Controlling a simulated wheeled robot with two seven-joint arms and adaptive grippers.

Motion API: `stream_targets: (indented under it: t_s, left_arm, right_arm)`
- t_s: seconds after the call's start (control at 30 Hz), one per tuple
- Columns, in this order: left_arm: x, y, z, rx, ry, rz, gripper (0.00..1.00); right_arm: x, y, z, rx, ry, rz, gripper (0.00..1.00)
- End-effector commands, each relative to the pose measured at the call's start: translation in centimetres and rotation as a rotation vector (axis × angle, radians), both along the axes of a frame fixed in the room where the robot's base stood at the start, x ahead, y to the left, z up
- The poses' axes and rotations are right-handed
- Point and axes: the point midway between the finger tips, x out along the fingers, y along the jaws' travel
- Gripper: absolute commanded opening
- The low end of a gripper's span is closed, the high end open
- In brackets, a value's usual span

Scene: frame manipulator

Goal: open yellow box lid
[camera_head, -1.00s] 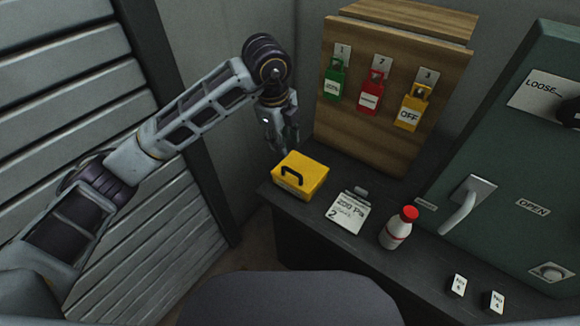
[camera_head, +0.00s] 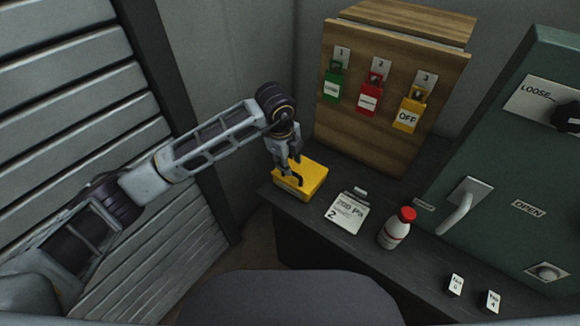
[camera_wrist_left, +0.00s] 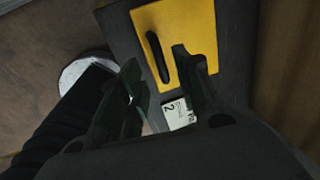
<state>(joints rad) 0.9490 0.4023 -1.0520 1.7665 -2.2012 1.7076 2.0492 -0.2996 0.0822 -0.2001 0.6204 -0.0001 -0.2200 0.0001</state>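The yellow box (camera_head: 314,179) sits on the dark bench at its left end, with its lid closed. The box also shows in the left wrist view (camera_wrist_left: 200,22), where its black handle (camera_wrist_left: 157,55) lies on the lid. My left gripper (camera_head: 289,168) is just above the box and hides part of the lid and handle in the head view. In the left wrist view the left gripper (camera_wrist_left: 155,62) has its fingers apart, with the handle appearing between the tips. Contact cannot be told. My right gripper is in neither view.
A wooden panel (camera_head: 383,125) with green, red and yellow padlocks rises behind. A green cabinet (camera_head: 516,165) with a lever handle is at the right.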

Motion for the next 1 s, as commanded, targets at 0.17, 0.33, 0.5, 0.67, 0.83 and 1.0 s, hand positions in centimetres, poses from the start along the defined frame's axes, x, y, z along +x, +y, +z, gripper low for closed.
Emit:
stream_targets:
  t_s: [0.17,0.33,0.5,0.67,0.83,1.0]
  left_arm:
    - [0.3,-0.3,-2.2,0.000,0.001,0.000,0.34]
    - [0.5,-0.5,-3.6,-0.001,0.002,-0.001,0.34]
    - [0.6,-0.5,-4.2,0.000,0.000,0.000,0.34]
    - [0.7,-0.5,-4.2,0.000,0.000,-0.001,0.34]
    - [0.6,-0.5,-4.2,0.000,0.000,-0.001,0.26]
    - [0.6,-0.5,-4.2,0.000,0.000,-0.001,0.04]
  right_arm:
    - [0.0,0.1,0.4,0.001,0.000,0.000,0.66]
    - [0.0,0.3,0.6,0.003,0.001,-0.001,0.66]
    - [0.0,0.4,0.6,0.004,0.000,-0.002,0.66]
    - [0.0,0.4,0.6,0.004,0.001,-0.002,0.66]
    - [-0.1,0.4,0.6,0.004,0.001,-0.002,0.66]
    - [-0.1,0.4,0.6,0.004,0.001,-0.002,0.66]
